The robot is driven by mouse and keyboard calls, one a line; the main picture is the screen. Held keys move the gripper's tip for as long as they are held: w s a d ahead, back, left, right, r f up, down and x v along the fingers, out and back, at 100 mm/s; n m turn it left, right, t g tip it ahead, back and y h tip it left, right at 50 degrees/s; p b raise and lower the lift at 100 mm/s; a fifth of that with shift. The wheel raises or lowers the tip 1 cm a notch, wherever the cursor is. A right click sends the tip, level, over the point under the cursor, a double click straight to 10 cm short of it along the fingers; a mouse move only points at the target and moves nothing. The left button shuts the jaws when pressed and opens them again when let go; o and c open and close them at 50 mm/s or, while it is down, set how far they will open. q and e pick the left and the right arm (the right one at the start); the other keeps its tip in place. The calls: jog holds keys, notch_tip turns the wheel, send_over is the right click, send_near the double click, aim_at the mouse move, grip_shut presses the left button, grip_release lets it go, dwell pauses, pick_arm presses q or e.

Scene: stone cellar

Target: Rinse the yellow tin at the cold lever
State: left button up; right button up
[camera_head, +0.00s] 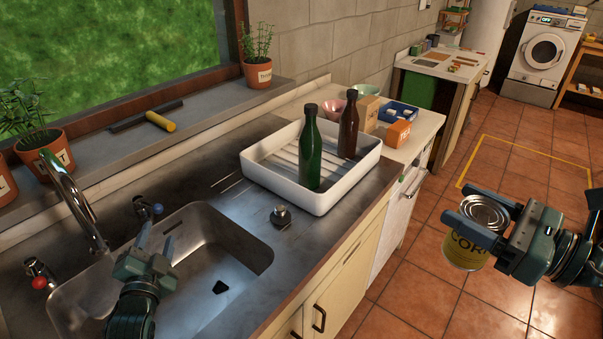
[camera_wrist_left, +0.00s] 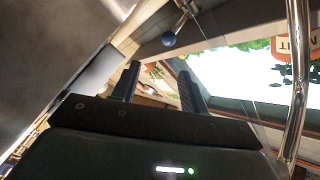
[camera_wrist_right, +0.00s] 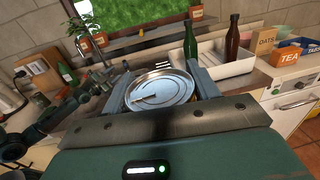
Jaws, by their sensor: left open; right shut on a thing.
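The yellow tin (camera_head: 463,252) is upright in my right gripper (camera_head: 476,214), out over the tiled floor to the right of the counter. Its silver top shows between the fingers in the right wrist view (camera_wrist_right: 160,91). My left gripper (camera_head: 156,240) is open and empty above the sink's (camera_head: 237,244) back edge. The blue-knobbed cold lever (camera_head: 155,208) is just behind its fingertips, apart from them; its blue knob also shows beyond the fingers in the left wrist view (camera_wrist_left: 168,39). The curved metal tap (camera_head: 75,197) arches over the sink, left of my left gripper. The red-knobbed lever (camera_head: 39,281) is further left.
A white tray (camera_head: 262,180) holds a green bottle (camera_head: 307,150) and a brown bottle (camera_head: 348,126), right of the sink. A drain plug (camera_head: 281,216) lies on the steel counter. Potted plants (camera_head: 257,74) line the sill. The floor (camera_head: 415,285) around the tin is clear.

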aim_at(159, 207)
jog(key=shift+a+r+n+g+y, duration=0.2)
jog(key=shift+a+n+g+y, duration=0.15)
jog(key=shift+a, duration=1.05)
pick_arm(q)
jog(key=w+a, duration=0.1)
jog(key=w, duration=0.1)
jog(key=w+a, duration=0.1)
jog(key=w, duration=0.2)
jog(key=shift+w+a+f, duration=0.1)
jog(key=shift+w+a, duration=0.25)
jog(key=shift+a, duration=0.05)
pick_arm(e)
jog(key=shift+d, duration=0.1)
pick_arm(q)
jog(key=w+b, duration=0.2)
jog(key=w, duration=0.1)
jog(key=w+b, duration=0.1)
jog(key=w, duration=0.1)
jog(key=shift+w+a+f, duration=0.15)
jog(key=shift+a+f, duration=0.1)
jog(key=shift+a, duration=0.05)
jog(key=shift+w+r+y, duration=0.15)
jog(key=shift+w+y, duration=0.15)
jog(key=shift+w, duration=0.2)
pick_arm(e)
notch_tip(159, 207, down, 4)
jog(key=shift+r, duration=0.25)
pick_arm(q)
jog(key=shift+c, duration=0.5)
grip_shut()
